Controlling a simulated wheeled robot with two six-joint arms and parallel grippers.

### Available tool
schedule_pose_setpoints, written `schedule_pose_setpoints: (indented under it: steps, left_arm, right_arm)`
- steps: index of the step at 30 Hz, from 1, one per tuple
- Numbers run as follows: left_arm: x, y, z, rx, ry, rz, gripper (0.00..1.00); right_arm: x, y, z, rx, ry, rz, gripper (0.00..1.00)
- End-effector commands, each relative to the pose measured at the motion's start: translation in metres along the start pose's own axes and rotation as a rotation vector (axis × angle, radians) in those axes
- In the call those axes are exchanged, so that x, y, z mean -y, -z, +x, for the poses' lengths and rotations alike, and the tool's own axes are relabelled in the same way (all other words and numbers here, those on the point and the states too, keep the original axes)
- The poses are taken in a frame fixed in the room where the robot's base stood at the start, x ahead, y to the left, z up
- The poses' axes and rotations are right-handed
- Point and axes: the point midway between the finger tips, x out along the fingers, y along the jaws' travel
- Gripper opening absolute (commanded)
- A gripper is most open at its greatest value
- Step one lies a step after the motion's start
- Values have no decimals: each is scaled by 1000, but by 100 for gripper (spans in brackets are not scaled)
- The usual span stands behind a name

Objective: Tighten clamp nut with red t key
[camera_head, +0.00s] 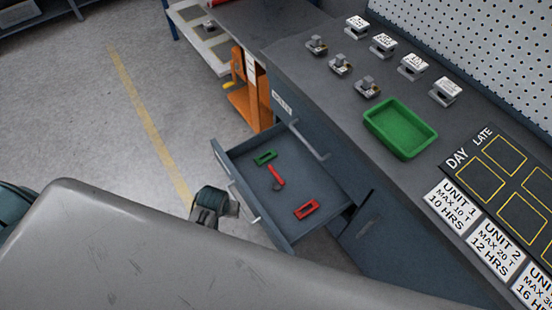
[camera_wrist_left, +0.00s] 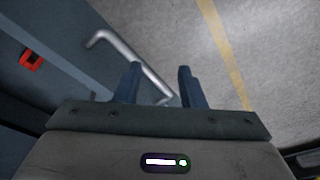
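A drawer (camera_head: 325,185) stands pulled open below the bench. Inside lie a long red piece with a grey end (camera_head: 276,176), a red rectangular frame (camera_head: 307,209) and a green one (camera_head: 265,157). I cannot tell which red piece is the T key. Small metal clamps (camera_head: 340,65) stand on the bench; their nuts are too small to make out. My left gripper (camera_head: 208,208) is outside the drawer front, near its bar handle (camera_head: 241,201). In the left wrist view its fingers (camera_wrist_left: 160,75) are apart, with the handle (camera_wrist_left: 130,55) passing by them. My right gripper is not in view.
A green tray (camera_head: 371,113) and several white labelled blocks (camera_head: 413,67) sit on the bench. Unit cards (camera_head: 455,205) and a day/late board (camera_head: 480,190) lie nearer. An orange stand (camera_head: 245,100) is behind the drawer.

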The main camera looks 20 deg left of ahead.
Motion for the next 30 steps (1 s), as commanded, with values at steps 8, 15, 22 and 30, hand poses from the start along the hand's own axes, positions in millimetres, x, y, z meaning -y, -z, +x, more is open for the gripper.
schedule_pose_setpoints:
  steps: [8,15,22,30]
  left_arm:
    - [-16,47,-69,-1,-6,-132,36]
    - [-38,81,-55,43,-4,-279,36]
    - [-68,118,-26,94,-1,-419,36]
    - [-125,171,3,174,21,-616,36]
  right_arm:
    - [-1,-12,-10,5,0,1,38]
    - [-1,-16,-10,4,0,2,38]
    - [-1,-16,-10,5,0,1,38]
    - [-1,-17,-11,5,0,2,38]
